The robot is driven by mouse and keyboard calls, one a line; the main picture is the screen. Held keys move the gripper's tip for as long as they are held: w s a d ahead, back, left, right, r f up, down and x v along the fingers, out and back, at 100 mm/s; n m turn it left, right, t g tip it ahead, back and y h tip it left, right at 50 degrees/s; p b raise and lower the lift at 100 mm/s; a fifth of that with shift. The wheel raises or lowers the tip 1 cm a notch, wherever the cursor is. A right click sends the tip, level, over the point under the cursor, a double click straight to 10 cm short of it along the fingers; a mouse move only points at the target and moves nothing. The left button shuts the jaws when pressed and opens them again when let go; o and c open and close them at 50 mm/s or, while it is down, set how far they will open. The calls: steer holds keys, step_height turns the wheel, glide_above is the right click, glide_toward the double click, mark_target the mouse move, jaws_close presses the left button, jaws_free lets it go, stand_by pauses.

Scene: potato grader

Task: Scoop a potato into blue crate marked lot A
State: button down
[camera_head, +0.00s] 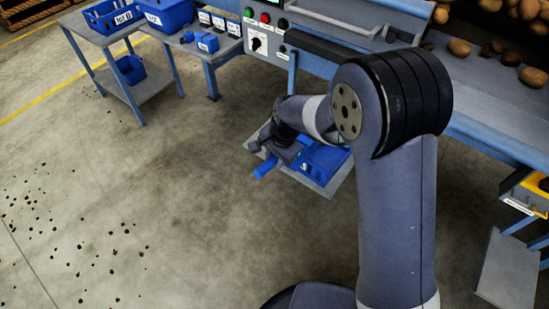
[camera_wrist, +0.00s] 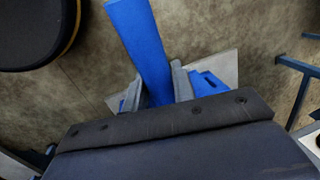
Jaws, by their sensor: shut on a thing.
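My gripper (camera_head: 279,151) reaches down low in the middle of the head view. It is shut on a blue bar-shaped piece, apparently a scoop handle (camera_head: 265,167). In the wrist view the blue bar (camera_wrist: 142,45) runs between the two grey fingers (camera_wrist: 157,86) and extends up toward the camera's top edge. The scoop's far end is hidden. Brown potatoes (camera_head: 532,77) lie on the grader at the upper right.
The control panel (camera_head: 266,38) stands behind my arm. A yellow bin (camera_head: 536,195) is at right. Floor at left is open, with dark specks.

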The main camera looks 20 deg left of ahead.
steer(key=shift+r, duration=0.1)
step_height(320, 180, up, 6)
steer(key=p, duration=0.5)
steer(key=shift+s+f+t+b, duration=0.2)
steer(key=shift+f+t+b, duration=0.1)
steer(key=shift+f+b, duration=0.4)
steer(key=shift+r, duration=0.1)
